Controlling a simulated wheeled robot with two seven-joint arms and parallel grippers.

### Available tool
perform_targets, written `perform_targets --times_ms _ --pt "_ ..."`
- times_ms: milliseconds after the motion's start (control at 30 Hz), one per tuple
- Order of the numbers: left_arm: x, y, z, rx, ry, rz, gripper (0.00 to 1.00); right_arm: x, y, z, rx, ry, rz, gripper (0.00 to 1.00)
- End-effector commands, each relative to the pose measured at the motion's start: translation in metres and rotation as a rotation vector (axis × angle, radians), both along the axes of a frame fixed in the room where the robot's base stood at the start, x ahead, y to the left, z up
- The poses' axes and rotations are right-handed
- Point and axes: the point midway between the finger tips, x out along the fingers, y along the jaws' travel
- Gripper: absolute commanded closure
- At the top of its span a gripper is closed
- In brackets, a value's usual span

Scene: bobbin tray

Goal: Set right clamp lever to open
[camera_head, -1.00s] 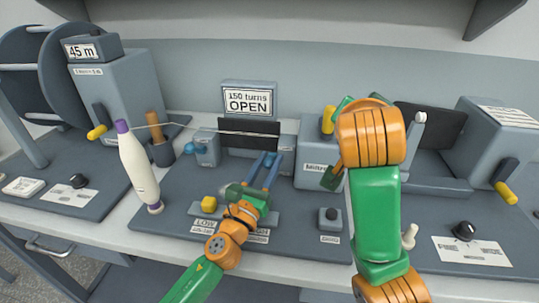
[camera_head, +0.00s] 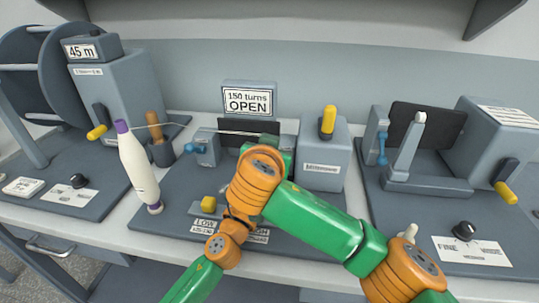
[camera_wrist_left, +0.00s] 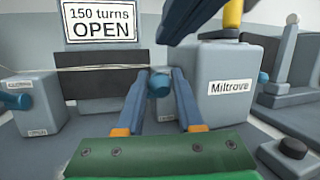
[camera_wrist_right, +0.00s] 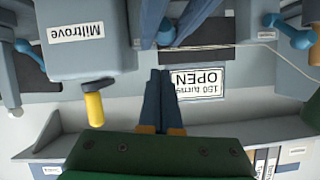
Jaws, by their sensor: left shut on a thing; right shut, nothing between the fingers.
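In the head view my right arm crosses in front of both grippers and hides the right clamp. The display (camera_head: 247,101) reads "150 turns OPEN".
The left clamp's blue lever (camera_head: 190,148) is at left, with a thread running across the panel. A white and purple bobbin (camera_head: 138,168) stands in front. The Miltrove box (camera_head: 322,155) with a yellow handle (camera_head: 328,120) is close at right. Another blue lever (camera_head: 382,156) is farther right.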

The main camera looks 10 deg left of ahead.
Motion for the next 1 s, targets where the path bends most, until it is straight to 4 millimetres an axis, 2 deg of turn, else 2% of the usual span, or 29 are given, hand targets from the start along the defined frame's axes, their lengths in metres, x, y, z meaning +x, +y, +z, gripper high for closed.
perform_targets --times_ms 200,533,700,967,1000 --pt "0.0 0.0 0.0 0.0 0.001 0.001 1.0 -0.003 0.004 -0.019 0.0 0.0 0.001 1.0" --pt "0.0 0.0 -0.001 -0.001 0.001 0.0 1.0 -0.004 0.004 -0.021 0.001 0.0 0.001 1.0" --pt "0.0 0.0 -0.001 -0.001 0.001 0.0 1.0 -0.008 0.005 -0.034 0.001 0.004 0.001 1.0" --pt "0.0 0.0 0.001 -0.001 -0.004 -0.001 1.0 -0.009 0.005 -0.037 -0.002 0.01 -0.001 1.0" --pt "0.0 0.0 0.002 -0.001 -0.004 -0.001 0.56 -0.009 0.005 -0.038 -0.003 0.011 0.0 1.0"
